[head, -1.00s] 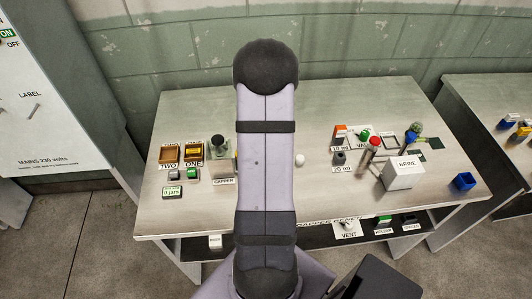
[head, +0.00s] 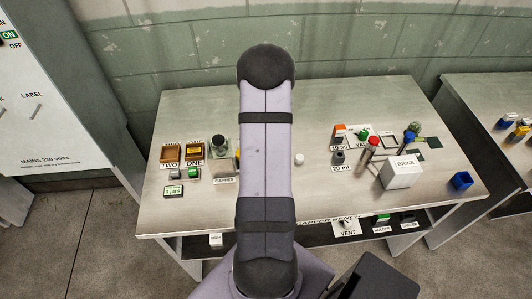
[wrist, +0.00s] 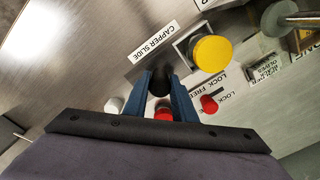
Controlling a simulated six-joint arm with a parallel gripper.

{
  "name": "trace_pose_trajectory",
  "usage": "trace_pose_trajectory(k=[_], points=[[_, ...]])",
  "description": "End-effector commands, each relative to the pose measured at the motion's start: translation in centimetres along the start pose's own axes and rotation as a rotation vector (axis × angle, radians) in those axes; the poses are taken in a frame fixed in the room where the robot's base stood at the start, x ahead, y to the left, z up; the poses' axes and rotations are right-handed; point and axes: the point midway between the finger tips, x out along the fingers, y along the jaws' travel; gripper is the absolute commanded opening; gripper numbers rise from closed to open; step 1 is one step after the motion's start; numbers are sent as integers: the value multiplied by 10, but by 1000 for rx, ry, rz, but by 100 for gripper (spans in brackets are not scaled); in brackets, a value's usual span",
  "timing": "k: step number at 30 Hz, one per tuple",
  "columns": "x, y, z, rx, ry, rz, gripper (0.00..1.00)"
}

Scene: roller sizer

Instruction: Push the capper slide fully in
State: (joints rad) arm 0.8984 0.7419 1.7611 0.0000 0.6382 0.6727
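The white CAPPER SLIDE label (wrist: 152,41) lies on the metal bench in the wrist view. Just below it, a dark round knob (wrist: 158,83) stands between the fingertips of my gripper (wrist: 161,80). The two blue fingers are apart, one on each side of the knob; I cannot tell whether they press on it. In the head view the CAPPER label (head: 224,180) shows left of my arm, with a dark round part of the capper (head: 219,147) behind it. My arm hides the slide and my gripper there.
A yellow round button (wrist: 212,55) stands right of the knob. A red knob (wrist: 208,103) sits by the LOCK and FREE labels, and a white knob (wrist: 115,104) is left of the fingers. In the head view, a white BRINE box (head: 402,171) stands on the right of the bench.

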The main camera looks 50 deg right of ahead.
Motion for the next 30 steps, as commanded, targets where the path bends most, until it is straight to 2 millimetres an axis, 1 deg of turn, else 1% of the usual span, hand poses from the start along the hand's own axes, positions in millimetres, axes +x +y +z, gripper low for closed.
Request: trace_pose_trajectory(k=[4, 7, 12, 16, 19, 26, 27, 29, 30], points=[[0, 0, 1, -1, 0, 0, 0], [0, -8, 7, -4, 0, 0, 0], [0, -34, 33, -7, -1, 0, 0], [0, -49, 48, -4, 0, 0, 0], [-1, -53, 53, -2, 0, -1, 0], [-1, -54, 54, 1, -1, -2, 0], [-1, -54, 54, 1, -1, -3, 26], [-1, -54, 54, 1, -1, -3, 41], [-1, -54, 54, 0, -1, -2, 42]])
